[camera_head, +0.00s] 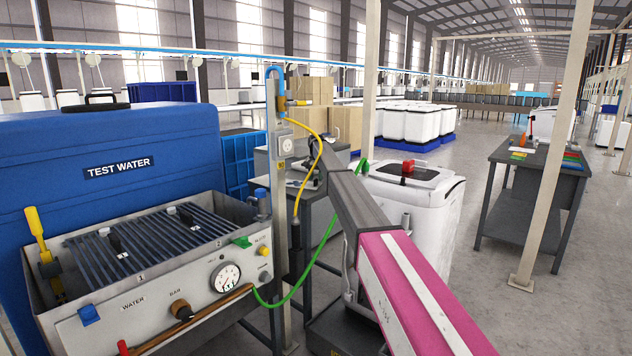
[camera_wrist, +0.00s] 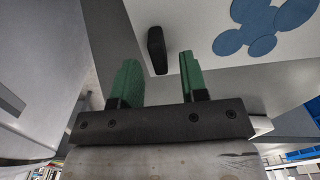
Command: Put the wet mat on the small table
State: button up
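My gripper (camera_wrist: 158,75) shows in the wrist view with two green fingers held apart. Nothing is clasped between them. A dark oblong piece (camera_wrist: 157,48) shows just beyond the gap, on or before a pale panel. Flat blue rounded patches (camera_wrist: 262,27) lie on that panel, right of the fingers; I cannot tell whether they are the wet mat. In the head view a dark table (camera_head: 538,178) stands at the right, and another dark table (camera_head: 312,208) is partly hidden behind my arm. I cannot tell which is the small table.
A test-water bench (camera_head: 155,290) with a gauge fills the left front, below a blue case (camera_head: 110,190). A green hose (camera_head: 318,255) hangs beside my arm. A white appliance (camera_head: 425,215) stands right behind my arm. A post (camera_head: 555,130) stands before the right table. Floor at right is open.

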notch_tip(320, 180, up, 10)
dwell(0.3)
jog(key=shift+s, duration=0.1)
